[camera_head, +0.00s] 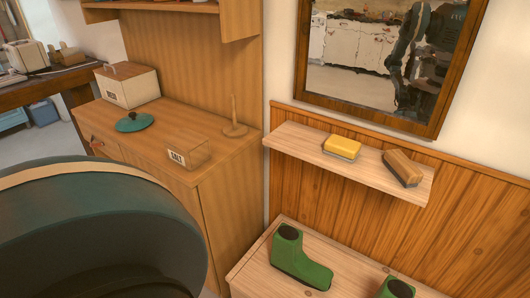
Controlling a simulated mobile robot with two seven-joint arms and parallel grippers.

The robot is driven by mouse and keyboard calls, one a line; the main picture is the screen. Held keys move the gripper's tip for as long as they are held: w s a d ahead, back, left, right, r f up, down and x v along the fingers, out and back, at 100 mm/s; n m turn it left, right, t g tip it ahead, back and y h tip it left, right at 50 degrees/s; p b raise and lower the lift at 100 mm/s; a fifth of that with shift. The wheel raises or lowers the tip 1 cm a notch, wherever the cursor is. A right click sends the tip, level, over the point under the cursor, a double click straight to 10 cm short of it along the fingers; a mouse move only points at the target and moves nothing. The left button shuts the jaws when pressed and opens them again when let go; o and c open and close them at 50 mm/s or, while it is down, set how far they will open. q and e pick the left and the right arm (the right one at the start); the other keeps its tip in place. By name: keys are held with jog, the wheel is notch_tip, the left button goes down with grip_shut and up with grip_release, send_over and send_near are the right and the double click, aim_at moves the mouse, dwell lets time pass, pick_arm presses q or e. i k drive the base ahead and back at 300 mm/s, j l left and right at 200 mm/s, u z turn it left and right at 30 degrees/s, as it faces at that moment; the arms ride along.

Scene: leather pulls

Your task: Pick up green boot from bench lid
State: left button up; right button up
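A green boot (300,261) with a dark opening at its top stands upright on the light wooden bench lid (262,278) at the bottom centre. A second green boot (396,289) stands to its right, mostly cut off by the lower edge of the picture. Nothing touches the first boot. Neither of my grippers shows directly. A large dark teal rounded part, likely my own arm, fills the lower left and hides what lies behind it.
A wall shelf (300,143) above the bench holds a yellow brush (342,147) and a brown brush (403,168). A mirror (375,55) hangs above. A wooden cabinet (222,185) left of the bench holds a box, a teal lid and a salt box.

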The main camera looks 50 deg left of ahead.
aim_at(287, 256)
jog(key=u, duration=1.1)
